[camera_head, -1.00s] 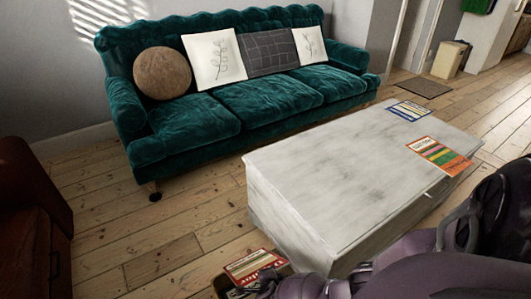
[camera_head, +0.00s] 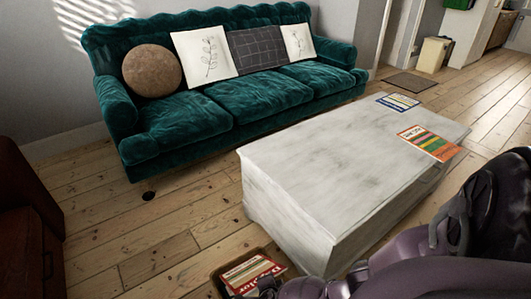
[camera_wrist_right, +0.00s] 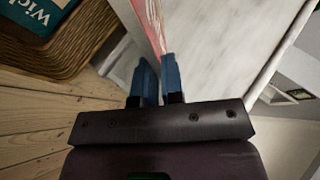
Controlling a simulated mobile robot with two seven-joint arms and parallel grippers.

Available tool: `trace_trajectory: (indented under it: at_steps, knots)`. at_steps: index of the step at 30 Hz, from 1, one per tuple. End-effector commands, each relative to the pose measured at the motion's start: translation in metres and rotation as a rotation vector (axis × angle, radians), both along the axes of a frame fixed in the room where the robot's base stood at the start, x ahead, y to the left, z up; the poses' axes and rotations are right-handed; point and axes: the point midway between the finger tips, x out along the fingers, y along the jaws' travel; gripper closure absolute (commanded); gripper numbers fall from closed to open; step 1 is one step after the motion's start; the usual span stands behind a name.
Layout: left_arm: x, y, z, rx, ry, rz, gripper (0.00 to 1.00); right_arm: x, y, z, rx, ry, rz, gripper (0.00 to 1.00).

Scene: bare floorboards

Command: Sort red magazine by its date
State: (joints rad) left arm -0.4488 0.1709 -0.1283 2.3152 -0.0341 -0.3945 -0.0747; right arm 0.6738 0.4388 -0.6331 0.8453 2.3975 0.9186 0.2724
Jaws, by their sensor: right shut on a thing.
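A red magazine (camera_head: 254,270) with large white lettering shows at the bottom of the head view, over the wicker basket (camera_head: 216,284) beside the coffee table. My right gripper (camera_head: 268,287) is shut on its near edge. In the right wrist view the blue fingertips (camera_wrist_right: 160,78) pinch the magazine (camera_wrist_right: 150,22), seen nearly edge-on. The basket (camera_wrist_right: 82,45) is left of the fingers there, with a teal printed item (camera_wrist_right: 35,14) in it. I cannot tell whether the magazine touches the basket. Its date is not readable. My left gripper is not in view.
The white coffee table (camera_head: 320,180) fills the middle. An orange striped magazine (camera_head: 430,143) and a blue-edged one (camera_head: 398,102) lie at its right end. A green sofa (camera_head: 230,100) stands behind.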

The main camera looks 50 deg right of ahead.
Motion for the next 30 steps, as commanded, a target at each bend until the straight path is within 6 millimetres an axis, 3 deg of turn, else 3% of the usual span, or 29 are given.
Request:
trace_trajectory:
  at_steps: [1, 18, 30]
  knots:
    - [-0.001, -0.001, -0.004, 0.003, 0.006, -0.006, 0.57, -0.004, 0.000, -0.011, -0.001, 0.009, 0.000, 1.00]
    - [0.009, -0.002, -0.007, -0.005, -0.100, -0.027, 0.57, -0.005, 0.001, -0.066, 0.002, 0.007, -0.001, 1.00]
    - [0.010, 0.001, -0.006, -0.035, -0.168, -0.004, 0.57, 0.000, 0.000, -0.083, 0.000, 0.000, 0.000, 1.00]
